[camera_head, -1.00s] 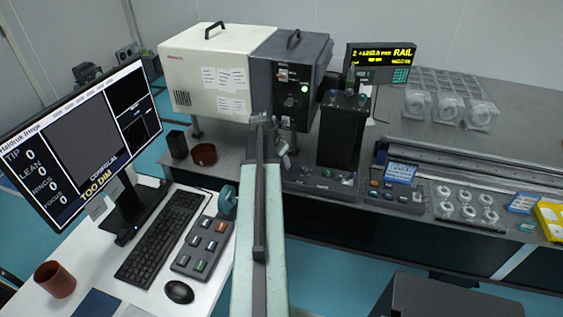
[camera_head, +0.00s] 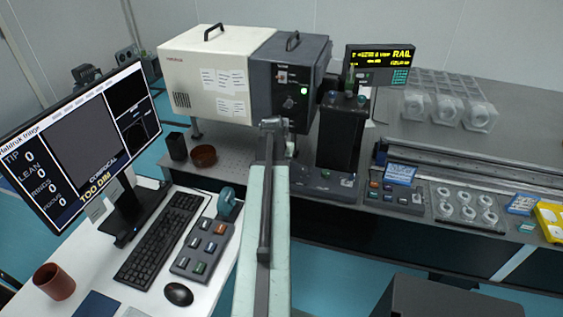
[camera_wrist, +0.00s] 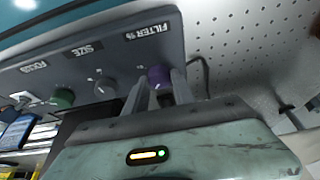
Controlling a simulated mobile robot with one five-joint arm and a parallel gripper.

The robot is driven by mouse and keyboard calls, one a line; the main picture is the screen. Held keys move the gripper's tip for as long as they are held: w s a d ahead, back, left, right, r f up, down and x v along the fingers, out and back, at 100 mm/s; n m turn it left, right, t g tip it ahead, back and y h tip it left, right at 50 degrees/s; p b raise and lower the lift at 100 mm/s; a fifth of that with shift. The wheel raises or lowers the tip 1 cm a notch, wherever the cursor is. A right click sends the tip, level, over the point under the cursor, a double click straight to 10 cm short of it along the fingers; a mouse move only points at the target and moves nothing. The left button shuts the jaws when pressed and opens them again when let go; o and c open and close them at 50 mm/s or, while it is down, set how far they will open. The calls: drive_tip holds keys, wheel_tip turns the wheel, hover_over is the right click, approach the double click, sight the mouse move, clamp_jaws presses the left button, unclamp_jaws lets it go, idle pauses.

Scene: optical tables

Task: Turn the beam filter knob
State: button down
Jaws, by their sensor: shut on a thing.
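The beam filter knob (camera_wrist: 159,77) is purple. It sits on a grey panel (camera_wrist: 40,78) beside the label "FILTER %" in the wrist view. My gripper (camera_wrist: 160,90) has one finger on each side of this knob and is shut on it. The lower part of the knob is partly hidden by the fingers. In the head view my arm reaches toward the instrument, and the gripper and filter knob are hidden beyond it.
A grey SIZE knob (camera_wrist: 104,86) and a green FOCUS knob (camera_wrist: 62,97) sit left on the same panel. The monitor (camera_head: 85,135) reads "TOO DIM". A dark column (camera_head: 341,140) stands right of my arm. A brown dish (camera_head: 203,156) is to its left.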

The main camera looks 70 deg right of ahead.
drive_tip(key=n+t, duration=0.1)
drive_tip(key=n, duration=0.2)
drive_tip(key=n+t+y, duration=0.1)
drive_tip(key=n, duration=0.2)
drive_tip(key=shift+s+n, duration=0.15)
drive_tip(key=shift+n, duration=0.15)
drive_tip(key=shift+t, duration=0.3)
drive_tip(key=c, duration=1.1)
unclamp_jaws()
drive_tip(key=shift+o, duration=0.2)
drive_tip(key=p+v, duration=0.7)
drive_tip(key=shift+r, duration=0.35)
drive_tip(key=shift+a, duration=0.1)
